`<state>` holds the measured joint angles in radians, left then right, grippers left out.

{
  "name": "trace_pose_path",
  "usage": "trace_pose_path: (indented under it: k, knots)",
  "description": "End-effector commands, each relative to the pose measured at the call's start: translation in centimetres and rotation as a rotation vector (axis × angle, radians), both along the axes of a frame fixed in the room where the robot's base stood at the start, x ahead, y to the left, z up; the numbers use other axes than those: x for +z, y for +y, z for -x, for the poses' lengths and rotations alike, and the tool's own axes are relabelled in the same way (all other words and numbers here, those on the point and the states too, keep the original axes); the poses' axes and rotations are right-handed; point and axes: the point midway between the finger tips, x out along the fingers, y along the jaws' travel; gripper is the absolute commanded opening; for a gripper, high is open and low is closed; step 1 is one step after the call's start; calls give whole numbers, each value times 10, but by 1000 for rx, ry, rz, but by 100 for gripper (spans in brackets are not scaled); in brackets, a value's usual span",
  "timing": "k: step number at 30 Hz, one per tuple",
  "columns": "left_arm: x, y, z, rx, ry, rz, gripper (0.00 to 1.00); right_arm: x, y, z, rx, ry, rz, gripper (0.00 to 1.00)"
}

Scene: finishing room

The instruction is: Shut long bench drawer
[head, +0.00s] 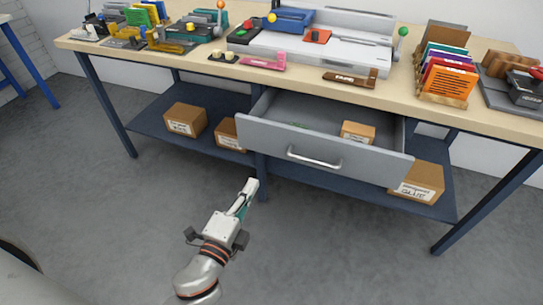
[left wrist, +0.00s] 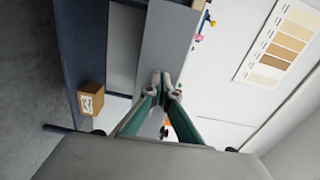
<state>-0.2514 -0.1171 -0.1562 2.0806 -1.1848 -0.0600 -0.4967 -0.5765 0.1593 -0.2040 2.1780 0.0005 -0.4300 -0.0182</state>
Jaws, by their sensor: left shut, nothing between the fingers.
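The long grey bench drawer (head: 250,133) stands pulled out below the bench top, with a box and a small green thing inside it. Its silver bar handle (head: 313,158) is on the middle of the front panel. My left gripper (head: 249,187) is in front of the bench, below and left of the handle in the head view, apart from it. In the left wrist view its fingertips (left wrist: 162,79) are together and empty, pointing towards a grey panel (left wrist: 167,42) that looks like the drawer front. Whether they touch it I cannot tell. My right gripper is not in view.
The wooden bench top (head: 400,92) carries a binding machine (head: 340,50), punches and a rack of coloured folders (head: 447,80). Cardboard boxes (head: 185,119) sit on the blue lower shelf (head: 145,122). Blue legs stand at the sides. The grey floor in front is clear.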

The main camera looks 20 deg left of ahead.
Motion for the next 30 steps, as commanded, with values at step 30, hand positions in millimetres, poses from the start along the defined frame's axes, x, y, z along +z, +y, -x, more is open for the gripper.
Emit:
trace_pose_path:
  k: [30]
  knots:
    - [3,-6,-135,-1,-13,-38,0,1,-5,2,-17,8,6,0]
